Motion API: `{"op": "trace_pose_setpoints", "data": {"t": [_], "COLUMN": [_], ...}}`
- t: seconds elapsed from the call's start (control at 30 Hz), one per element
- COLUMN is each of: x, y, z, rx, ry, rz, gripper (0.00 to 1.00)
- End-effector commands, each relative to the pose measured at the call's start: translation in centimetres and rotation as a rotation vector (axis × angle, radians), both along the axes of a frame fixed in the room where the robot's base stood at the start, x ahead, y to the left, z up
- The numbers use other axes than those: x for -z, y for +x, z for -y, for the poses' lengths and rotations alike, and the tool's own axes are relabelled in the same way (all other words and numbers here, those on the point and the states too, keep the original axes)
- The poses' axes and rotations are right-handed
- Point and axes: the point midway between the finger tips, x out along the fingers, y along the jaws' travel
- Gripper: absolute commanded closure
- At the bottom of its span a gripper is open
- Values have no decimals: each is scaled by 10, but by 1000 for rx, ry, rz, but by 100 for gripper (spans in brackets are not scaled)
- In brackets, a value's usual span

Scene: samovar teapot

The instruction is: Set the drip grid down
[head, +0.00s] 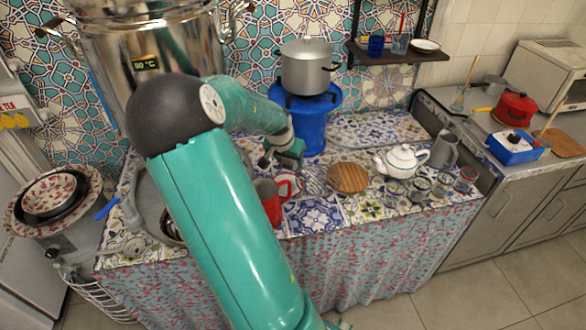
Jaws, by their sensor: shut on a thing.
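My gripper (284,160) is in the head view, low over the tiled counter, left of the blue stand and above the red mug. It is shut on the drip grid. A grey striped piece that looks like the drip grid (315,180) shows just below and right of the jaws, close to the counter. The grip itself is small and dark. I cannot tell whether the grid touches the tiles. My own arm hides the counter to the left.
A red mug (269,203) and a small plate (290,186) are close below the gripper. A round wooden board (347,178), a white teapot (402,161) and several glasses stand to the right. A blue stand (318,120) with a pot (306,67) rises behind. A large samovar (160,50) is at the left.

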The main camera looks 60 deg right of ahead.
Motion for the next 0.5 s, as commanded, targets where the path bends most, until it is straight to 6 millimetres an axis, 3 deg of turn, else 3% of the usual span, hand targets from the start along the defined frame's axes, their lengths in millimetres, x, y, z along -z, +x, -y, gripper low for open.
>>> {"op": "trace_pose_setpoints", "data": {"t": [0.2, 0.37, 0.5], "x": [30, 40, 60], "y": [5, 6, 7], "z": [27, 34, 34], "rx": [3, 1, 0], "ry": [-2, -1, 1], "rz": [-1, 0, -1], "gripper": [83, 83, 83]}}
